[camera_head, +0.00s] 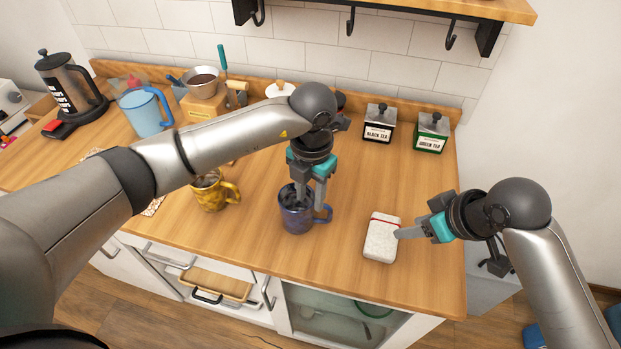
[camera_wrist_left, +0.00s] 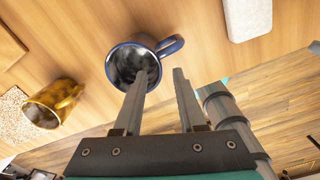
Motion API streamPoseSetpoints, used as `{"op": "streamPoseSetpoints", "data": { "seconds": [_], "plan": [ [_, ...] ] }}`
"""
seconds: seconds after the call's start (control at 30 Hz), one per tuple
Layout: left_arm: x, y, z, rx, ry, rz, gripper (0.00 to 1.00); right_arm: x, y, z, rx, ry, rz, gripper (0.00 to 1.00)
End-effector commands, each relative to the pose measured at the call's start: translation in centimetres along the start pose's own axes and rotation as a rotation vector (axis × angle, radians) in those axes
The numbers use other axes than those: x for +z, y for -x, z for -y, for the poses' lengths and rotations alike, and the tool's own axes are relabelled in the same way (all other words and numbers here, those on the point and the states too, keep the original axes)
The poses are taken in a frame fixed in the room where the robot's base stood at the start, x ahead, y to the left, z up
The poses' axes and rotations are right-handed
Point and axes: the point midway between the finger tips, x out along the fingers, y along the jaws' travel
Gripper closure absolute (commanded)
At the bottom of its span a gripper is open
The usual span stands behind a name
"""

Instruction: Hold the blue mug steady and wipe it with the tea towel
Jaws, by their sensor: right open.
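The blue mug (camera_head: 297,216) stands upright on the wooden counter, its handle to the right; its open top shows in the left wrist view (camera_wrist_left: 131,66). My left gripper (camera_head: 310,196) points down at the mug, open. In the left wrist view its fingers (camera_wrist_left: 162,75) straddle the mug's rim near the handle, one over the opening and one outside; contact is unclear. The tea towel appears to be the white folded block with a red stripe (camera_head: 382,240), right of the mug; it also shows in the wrist view (camera_wrist_left: 248,15). My right gripper (camera_head: 402,234) is open at the towel's right edge.
A yellow mug (camera_head: 212,190) stands left of the blue mug. A blue jug (camera_head: 145,112) and a French press (camera_head: 70,85) stand at the back left. Tea canisters (camera_head: 379,122) (camera_head: 431,132) stand at the back right. Bare counter lies around the towel.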

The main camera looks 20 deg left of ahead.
Motion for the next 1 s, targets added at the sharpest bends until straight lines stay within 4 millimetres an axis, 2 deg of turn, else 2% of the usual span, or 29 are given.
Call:
{"op": "streamPoseSetpoints", "data": {
  "seconds": [0.2,0.43,0.6,0.9,1.0],
  "plan": [
    [-0.1,-4.5,0.1,-0.001,0.001,-0.004,0.6,0.0,0.0,0.0,0.0,0.0,0.0,0.5],
    [0.0,-7.9,0.1,-0.001,0.002,-0.002,0.6,0.0,0.0,0.0,0.0,0.0,0.0,0.5],
    [0.0,-9.0,0.0,-0.001,0.0,0.0,0.6,0.0,0.0,0.0,0.0,0.0,0.0,0.5],
    [0.0,-9.2,0.0,0.0,0.0,0.001,0.6,0.0,0.0,0.0,0.0,0.0,0.0,0.5],
    [0.0,-9.2,0.0,-0.001,0.0,0.001,0.7,0.0,0.0,0.0,0.0,0.0,0.0,0.5]
  ]
}}
